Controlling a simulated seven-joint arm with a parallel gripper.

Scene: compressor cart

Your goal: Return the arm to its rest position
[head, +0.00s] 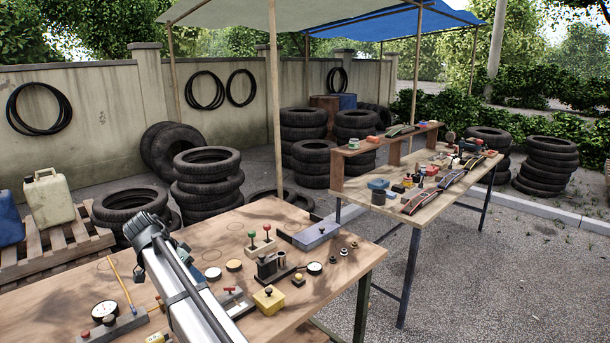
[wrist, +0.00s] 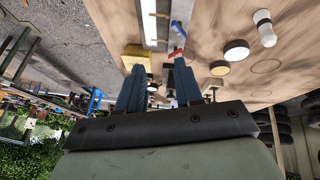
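My gripper (wrist: 159,68) shows in the wrist view. Its two blue-grey fingers stand apart with a clear gap between them. No object shows held between the fingertips. The wooden workbench (wrist: 220,22) lies beyond the fingers, with a yellow block (wrist: 135,57) beside the left fingertip in the picture and a red part (wrist: 177,53) near the right one. I see no contact with either. I cannot make out the fingers in the head view.
The workbench (head: 335,261) carries a yellow block (head: 268,299), a red-handled clamp (head: 233,297), gauges, round discs and a grey tray (head: 317,235). A second table (head: 440,205) holds tools at the right. Stacked tyres (head: 207,180) stand behind. Open gravel lies at the front right.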

